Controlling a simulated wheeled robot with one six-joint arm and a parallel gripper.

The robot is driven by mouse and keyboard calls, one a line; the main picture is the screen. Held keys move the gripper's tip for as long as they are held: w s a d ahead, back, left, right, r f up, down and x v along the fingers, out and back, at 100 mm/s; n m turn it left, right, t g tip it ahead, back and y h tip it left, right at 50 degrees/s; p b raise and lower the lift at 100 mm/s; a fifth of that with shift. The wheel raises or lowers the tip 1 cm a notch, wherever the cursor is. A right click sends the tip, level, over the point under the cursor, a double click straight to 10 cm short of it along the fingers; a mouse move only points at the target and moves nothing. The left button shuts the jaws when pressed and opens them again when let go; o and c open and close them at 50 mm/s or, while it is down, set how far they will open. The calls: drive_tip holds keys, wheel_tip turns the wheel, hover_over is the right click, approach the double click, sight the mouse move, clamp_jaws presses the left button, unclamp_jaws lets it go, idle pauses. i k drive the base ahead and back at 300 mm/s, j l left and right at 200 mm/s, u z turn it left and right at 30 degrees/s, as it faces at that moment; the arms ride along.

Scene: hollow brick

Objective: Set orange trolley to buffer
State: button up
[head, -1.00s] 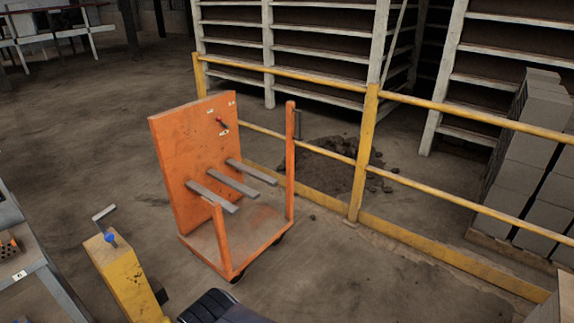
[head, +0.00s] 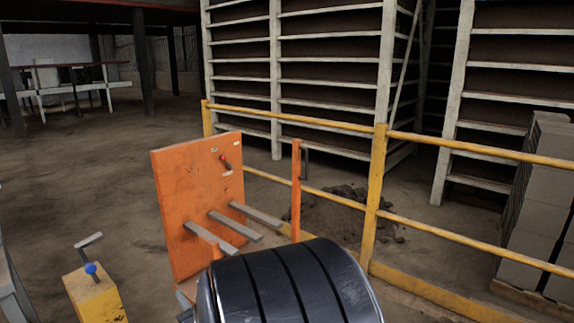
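The orange trolley (head: 185,220) stands on the floor left of centre in the head view, on the near side of a yellow railing. It has an upright orange back panel, several grey bars sticking out to the right, and an orange post (head: 296,190). My gripper is not visible. I cannot tell which place is the buffer.
A yellow railing (head: 378,198) runs behind the trolley to the right. A yellow post with a blue-knobbed lever (head: 95,295) stands at lower left. Grey bricks (head: 537,195) are stacked at right. White racks (head: 330,70) and a dirt pile (head: 335,212) lie beyond the railing. Floor at left is open.

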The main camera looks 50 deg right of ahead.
sight(203, 210)
drive_tip(key=i+l, duration=0.1)
drive_tip(key=l, duration=0.4)
drive_tip(key=i+l, duration=0.1)
drive_tip(key=l, duration=0.45)
drive_tip(key=i+l, duration=0.1)
drive_tip(key=l, duration=0.4)
drive_tip(key=i+l, duration=0.1)
drive_tip(key=l, duration=0.4)
drive_tip(key=i+l, duration=0.1)
drive_tip(key=l, duration=0.45)
drive_tip(key=i+l, duration=0.1)
drive_tip(key=l, duration=0.4)
drive_tip(key=i+l, duration=0.1)
drive_tip(key=l, duration=0.4)
drive_tip(key=i+l, duration=0.1)
drive_tip(key=l, duration=0.45)
drive_tip(key=z, duration=0.05)
